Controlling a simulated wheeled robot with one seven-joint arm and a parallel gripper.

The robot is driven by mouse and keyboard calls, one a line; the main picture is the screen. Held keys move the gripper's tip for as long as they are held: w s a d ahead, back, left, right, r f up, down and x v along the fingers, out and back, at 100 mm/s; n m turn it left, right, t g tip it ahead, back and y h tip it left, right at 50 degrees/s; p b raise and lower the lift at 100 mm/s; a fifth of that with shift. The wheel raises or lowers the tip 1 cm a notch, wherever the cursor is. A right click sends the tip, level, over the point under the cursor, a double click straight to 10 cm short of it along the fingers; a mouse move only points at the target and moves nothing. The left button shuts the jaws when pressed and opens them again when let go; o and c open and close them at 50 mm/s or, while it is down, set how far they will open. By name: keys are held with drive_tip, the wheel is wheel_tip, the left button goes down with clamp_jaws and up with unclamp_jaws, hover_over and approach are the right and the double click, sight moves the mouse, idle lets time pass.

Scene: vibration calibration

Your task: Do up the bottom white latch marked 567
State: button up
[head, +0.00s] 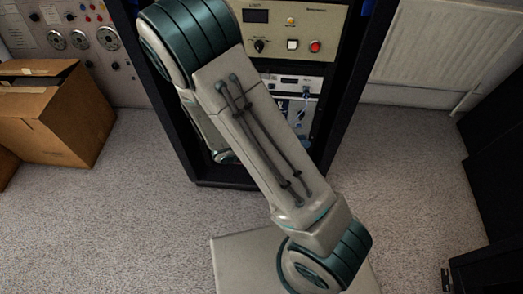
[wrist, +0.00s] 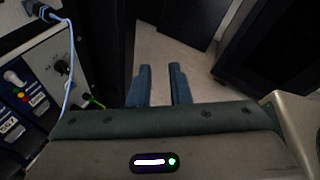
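I cannot make out the white latch marked 567 in either view. The equipment rack (head: 340,95) stands upright ahead in the head view, and my arm crosses in front of it and hides much of its lower part. In the wrist view my gripper (wrist: 162,72) shows two blue-green fingers with a gap between them. The gripper is open, with nothing between the fingers. My gripper's fingers cannot be made out in the head view.
A cardboard box (head: 45,125) sits on the carpet at left. A radiator (head: 445,45) hangs on the wall at right. Dark cabinets (head: 490,190) stand at the right edge. A pale blue cable (wrist: 72,50) hangs across the panel. The carpet (head: 410,170) right of the rack is clear.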

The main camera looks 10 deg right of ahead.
drive_tip(key=w+a+f+n+t+y+b, duration=0.3)
drive_tip(key=f+n+t+b, duration=0.15)
drive_tip(key=f+n, duration=0.5)
drive_tip(key=w+a+f+n+t+y+b, duration=0.2)
drive_tip(key=a+f+n+t+y+b, duration=0.15)
drive_tip(key=f+n+t, duration=0.45)
drive_tip(key=w+a+f+n+t+y+b, duration=0.25)
drive_tip(key=f+n+t+b, duration=0.2)
drive_tip(key=f+n, duration=0.65)
drive_tip(key=f+b+x, duration=0.1)
drive_tip(key=b+x, duration=0.3)
drive_tip(key=x, duration=0.9)
drive_tip(key=shift+w+g+b, duration=0.3)
drive_tip(key=shift+g, duration=0.1)
drive_tip(key=shift+a, duration=0.1)
clamp_jaws()
